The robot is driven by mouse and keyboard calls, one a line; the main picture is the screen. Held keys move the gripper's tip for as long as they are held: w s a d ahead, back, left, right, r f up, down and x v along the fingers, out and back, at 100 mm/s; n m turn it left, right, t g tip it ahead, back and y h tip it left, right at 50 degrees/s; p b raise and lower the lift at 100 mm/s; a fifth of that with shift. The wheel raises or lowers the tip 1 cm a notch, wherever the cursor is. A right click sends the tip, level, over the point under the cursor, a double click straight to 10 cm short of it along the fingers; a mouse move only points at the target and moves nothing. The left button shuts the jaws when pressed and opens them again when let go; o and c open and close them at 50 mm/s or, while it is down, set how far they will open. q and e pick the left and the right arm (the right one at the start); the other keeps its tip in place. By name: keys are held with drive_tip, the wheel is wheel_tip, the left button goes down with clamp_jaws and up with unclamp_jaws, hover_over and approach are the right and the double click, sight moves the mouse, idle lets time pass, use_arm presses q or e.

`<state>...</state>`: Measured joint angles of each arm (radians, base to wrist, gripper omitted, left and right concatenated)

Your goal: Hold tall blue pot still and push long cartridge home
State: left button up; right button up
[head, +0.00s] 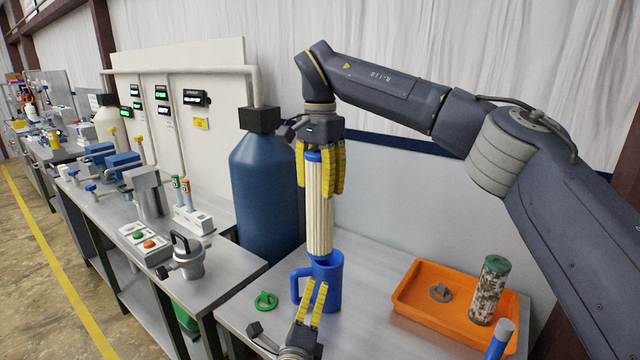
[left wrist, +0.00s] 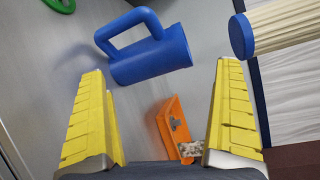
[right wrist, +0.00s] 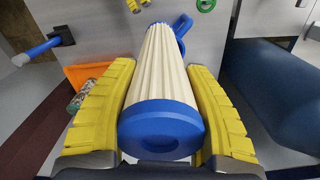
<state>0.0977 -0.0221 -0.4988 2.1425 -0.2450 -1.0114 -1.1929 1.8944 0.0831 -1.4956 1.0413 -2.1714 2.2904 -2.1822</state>
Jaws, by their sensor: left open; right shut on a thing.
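The tall blue pot (head: 328,278), a jug with a side handle, stands upright on the grey table. It also shows in the left wrist view (left wrist: 152,62). The long cartridge (head: 320,205) is white and pleated with blue end caps. The right wrist view shows the cartridge (right wrist: 160,80) between the yellow fingers. My left gripper (head: 312,302) is open and empty, in front of the pot and apart from it.
A green ring (head: 265,301) lies left of the pot. An orange tray (head: 413,307) at the right holds a dirty cartridge (head: 489,290) and a grey piece (head: 440,292). A large blue tank (head: 264,190) is behind left.

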use_arm(q)
drive_tip(key=shift+w+d+f+n+g+h, duration=0.15)
drive_tip(key=shift+w+d+f+n+g, duration=0.75)
drive_tip(key=shift+n, duration=2.5)
drive_tip(key=shift+w+d+f+n+g+h, duration=0.1)
drive_tip(key=shift+w+f+n+g+h, duration=0.15)
drive_tip(key=shift+w+f+n, duration=2.3)
drive_tip(key=shift+w+d+r+n+g+h, duration=0.1)
drive_tip(key=shift+w+d+n+g, duration=0.55)
drive_tip(key=shift+n, duration=3.6)
drive_tip(key=shift+w+a, duration=0.2)
drive_tip(key=shift+a, duration=0.05)
clamp_jaws()
drive_tip(key=c, duration=2.1)
unclamp_jaws()
drive_tip(key=shift+c, duration=0.2)
drive_tip(key=o, duration=2.1)
